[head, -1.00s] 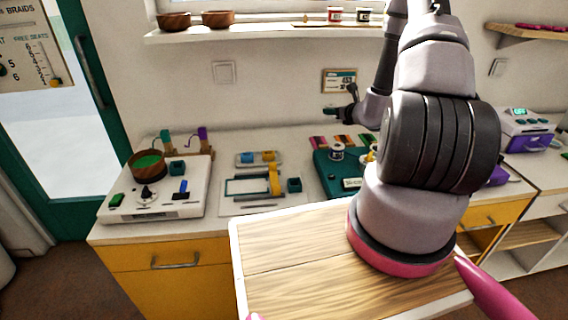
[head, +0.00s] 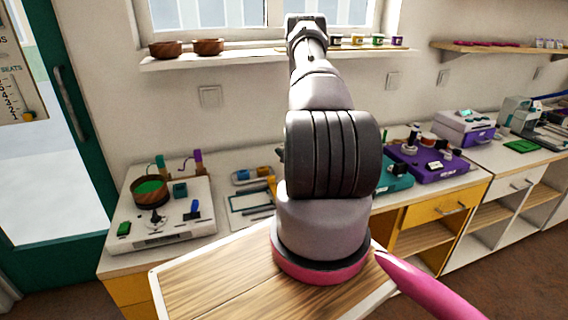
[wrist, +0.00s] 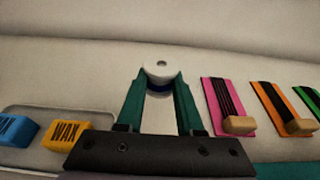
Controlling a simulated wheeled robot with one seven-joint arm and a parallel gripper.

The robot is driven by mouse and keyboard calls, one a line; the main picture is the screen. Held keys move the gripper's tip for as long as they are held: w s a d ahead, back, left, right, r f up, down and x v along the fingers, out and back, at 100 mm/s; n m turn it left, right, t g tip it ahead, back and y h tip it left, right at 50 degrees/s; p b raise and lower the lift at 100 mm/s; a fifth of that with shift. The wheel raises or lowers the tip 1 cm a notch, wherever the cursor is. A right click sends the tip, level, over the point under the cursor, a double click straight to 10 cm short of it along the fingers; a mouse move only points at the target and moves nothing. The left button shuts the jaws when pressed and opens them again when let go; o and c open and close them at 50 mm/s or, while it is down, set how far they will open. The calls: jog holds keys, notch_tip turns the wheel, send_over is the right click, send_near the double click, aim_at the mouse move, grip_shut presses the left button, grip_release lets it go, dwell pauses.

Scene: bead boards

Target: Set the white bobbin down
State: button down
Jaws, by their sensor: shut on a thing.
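The white bobbin (wrist: 160,70) shows in the wrist view between the tips of my gripper (wrist: 160,88), whose two teal fingers are shut on it. It has a round white top with a small central hole and a dark blue band beneath. Its lower end is hard to make out, and I cannot tell whether it touches anything. In the head view my own arm hides both my gripper and the bobbin. A teal board (head: 394,184) on the counter is partly hidden behind my arm.
In the wrist view, a yellow wax block (wrist: 66,134) and a blue block (wrist: 18,130) lie left; a pink card (wrist: 228,105) and others lie right. In the head view, a purple board (head: 430,168) stands right of the teal one, and a white board (head: 160,236) stands left.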

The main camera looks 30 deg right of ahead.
jog(key=shift+f, duration=2.15)
jog(key=shift+f, duration=0.1)
jog(key=c, duration=0.5)
grip_release()
jog(key=shift+d, duration=0.1)
jog(key=shift+c, duration=0.2)
